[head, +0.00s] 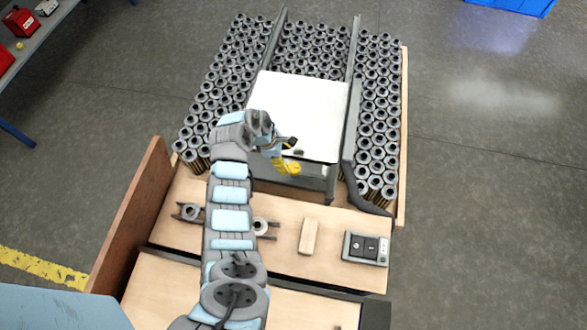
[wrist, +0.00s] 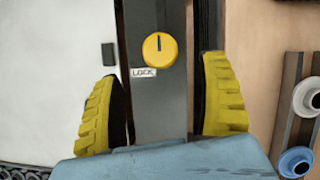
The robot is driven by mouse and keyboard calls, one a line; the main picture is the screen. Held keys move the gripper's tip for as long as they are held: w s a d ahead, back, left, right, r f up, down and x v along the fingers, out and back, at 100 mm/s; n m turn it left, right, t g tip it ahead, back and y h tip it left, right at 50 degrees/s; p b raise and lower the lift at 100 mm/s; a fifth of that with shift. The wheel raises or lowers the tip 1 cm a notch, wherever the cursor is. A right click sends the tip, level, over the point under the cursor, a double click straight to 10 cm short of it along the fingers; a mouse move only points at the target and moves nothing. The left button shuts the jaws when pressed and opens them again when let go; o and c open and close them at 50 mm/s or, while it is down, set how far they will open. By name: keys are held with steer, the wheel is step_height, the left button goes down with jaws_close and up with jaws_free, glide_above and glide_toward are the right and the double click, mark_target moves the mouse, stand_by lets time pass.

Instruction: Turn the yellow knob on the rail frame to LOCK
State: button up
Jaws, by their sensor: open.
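The yellow knob (wrist: 159,49) sits on the dark grey rail frame (wrist: 160,105) in the wrist view. Its dark pointer line points toward the top of the picture. The white LOCK label (wrist: 143,72) lies just below and left of the knob, so the pointer is not toward it. My gripper (wrist: 160,67) is open, with one yellow finger on each side of the frame bar. The fingertips are apart from the knob, which lies a little beyond them in the picture. In the head view, my gripper (head: 284,155) is over the front bar of the rail frame (head: 312,180).
A white panel (head: 300,110) lies behind the bar. Several dark filter cartridges (head: 375,130) stand in blocks around it. In front are a wooden block (head: 308,236) and a grey switch box (head: 365,248). A brown board (head: 130,220) stands at the left.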

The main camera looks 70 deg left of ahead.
mark_target(293, 167)
steer(key=b+x, duration=0.2)
steer(key=x, duration=0.5)
steer(key=shift+w+f, duration=0.15)
steer(key=shift+f, duration=0.1)
steer(key=c, duration=1.3)
